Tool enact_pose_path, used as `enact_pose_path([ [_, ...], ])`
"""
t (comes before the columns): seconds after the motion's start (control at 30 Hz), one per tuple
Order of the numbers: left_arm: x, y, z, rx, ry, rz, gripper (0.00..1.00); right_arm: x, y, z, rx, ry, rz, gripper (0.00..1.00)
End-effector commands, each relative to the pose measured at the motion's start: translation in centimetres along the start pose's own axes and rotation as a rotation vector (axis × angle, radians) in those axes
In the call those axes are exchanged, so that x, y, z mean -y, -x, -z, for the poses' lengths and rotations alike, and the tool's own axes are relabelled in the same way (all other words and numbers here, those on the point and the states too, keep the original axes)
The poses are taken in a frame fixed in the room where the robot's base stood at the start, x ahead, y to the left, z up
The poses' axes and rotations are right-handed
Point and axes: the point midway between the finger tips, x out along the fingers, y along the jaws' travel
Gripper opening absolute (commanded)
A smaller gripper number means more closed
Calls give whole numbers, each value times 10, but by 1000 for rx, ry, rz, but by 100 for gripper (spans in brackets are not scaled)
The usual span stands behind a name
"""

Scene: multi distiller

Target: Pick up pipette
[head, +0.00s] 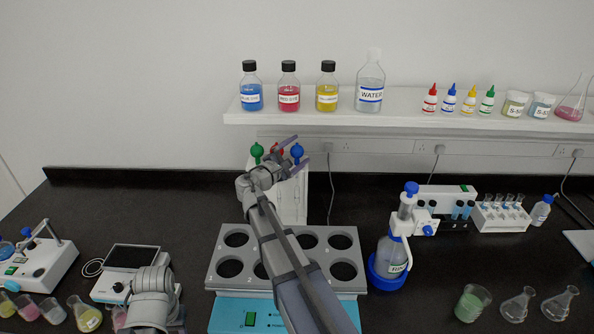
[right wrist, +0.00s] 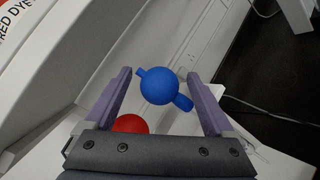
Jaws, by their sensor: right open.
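Pipette bulbs in green (head: 257,150), red (head: 275,148) and blue (head: 297,150) stand in a row at a white holder (head: 293,205) behind the blue multi-hole unit. My right gripper (head: 297,153) is open at the blue bulb. In the right wrist view, the blue bulb (right wrist: 160,86) shows between the spread fingers of the right gripper (right wrist: 159,76), with a gap on each side. The red bulb (right wrist: 130,124) is lower, partly hidden by the gripper body. The pipette stems are hidden. Part of my left arm shows at bottom left, without its gripper.
My right arm passes over the grey multi-hole unit (head: 213,268). A blue-capped dispenser bottle (head: 391,255) stands to its right. A wall shelf (head: 400,119) with bottles is above and behind the gripper. Glass flasks (head: 516,306) stand at the lower right.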

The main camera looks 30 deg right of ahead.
Motion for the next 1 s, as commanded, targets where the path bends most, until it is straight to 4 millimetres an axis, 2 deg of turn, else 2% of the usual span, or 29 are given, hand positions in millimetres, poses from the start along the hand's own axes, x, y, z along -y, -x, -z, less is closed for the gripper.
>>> enact_pose_path([
  [0.23,0,0,0,0,0,0,50,0,-3,0,-2,0,-1,87],
  [0.67,0,0,0,0,0,0,50,0,-3,0,-1,0,-1,39],
  [1.0,0,0,0,0,0,0,50,0,-3,0,-2,-1,0,36],
])
